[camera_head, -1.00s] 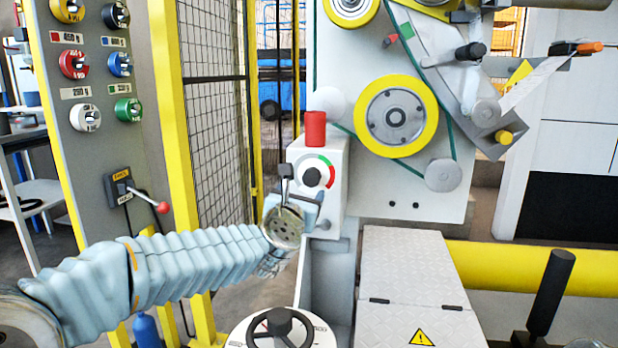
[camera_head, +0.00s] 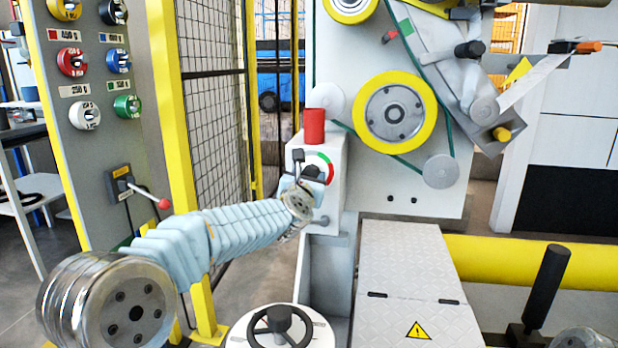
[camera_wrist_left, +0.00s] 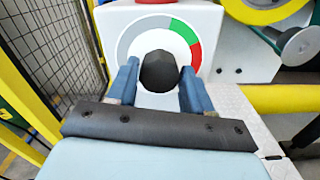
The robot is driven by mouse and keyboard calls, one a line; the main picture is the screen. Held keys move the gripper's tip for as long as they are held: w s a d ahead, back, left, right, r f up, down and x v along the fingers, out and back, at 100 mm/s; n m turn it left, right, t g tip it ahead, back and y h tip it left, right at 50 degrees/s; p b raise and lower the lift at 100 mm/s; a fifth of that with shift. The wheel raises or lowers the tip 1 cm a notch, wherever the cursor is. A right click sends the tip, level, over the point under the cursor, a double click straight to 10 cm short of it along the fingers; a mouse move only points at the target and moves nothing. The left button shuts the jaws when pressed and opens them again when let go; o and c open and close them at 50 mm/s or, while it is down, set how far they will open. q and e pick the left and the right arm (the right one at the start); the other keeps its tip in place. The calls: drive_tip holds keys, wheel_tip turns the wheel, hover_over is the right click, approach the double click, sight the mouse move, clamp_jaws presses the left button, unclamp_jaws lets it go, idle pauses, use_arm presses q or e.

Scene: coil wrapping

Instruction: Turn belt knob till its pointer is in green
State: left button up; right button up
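The belt knob (camera_wrist_left: 160,72) is black and sits at the centre of a dial (camera_wrist_left: 130,40) with grey, green and red bands. Green is at the upper right and red at the right. In the head view the knob (camera_head: 312,173) is on the white box (camera_head: 325,205), partly hidden by my left gripper (camera_head: 304,172). In the left wrist view my left gripper (camera_wrist_left: 158,88) is open, with its blue fingers on either side of the knob. A narrow gap shows on the left; contact on the right is unclear. I cannot make out the pointer. My right gripper is not in view.
A red cylinder (camera_head: 314,127) stands on the white box. Yellow-rimmed rollers (camera_head: 431,124) and a green belt are to the right. A handwheel (camera_head: 250,327) is below.

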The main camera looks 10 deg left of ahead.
use_arm(q)
drive_tip(key=c, duration=0.6)
drive_tip(key=shift+m, duration=1.4)
drive_tip(key=m+p, duration=0.2)
drive_tip(key=m, duration=0.8)
drive_tip(key=m+p, duration=0.2)
drive_tip(key=m, duration=0.8)
drive_tip(key=f+m+p, duration=0.1)
drive_tip(key=m+p, duration=0.2)
drive_tip(key=m, duration=0.8)
drive_tip(key=shift+m, duration=0.4)
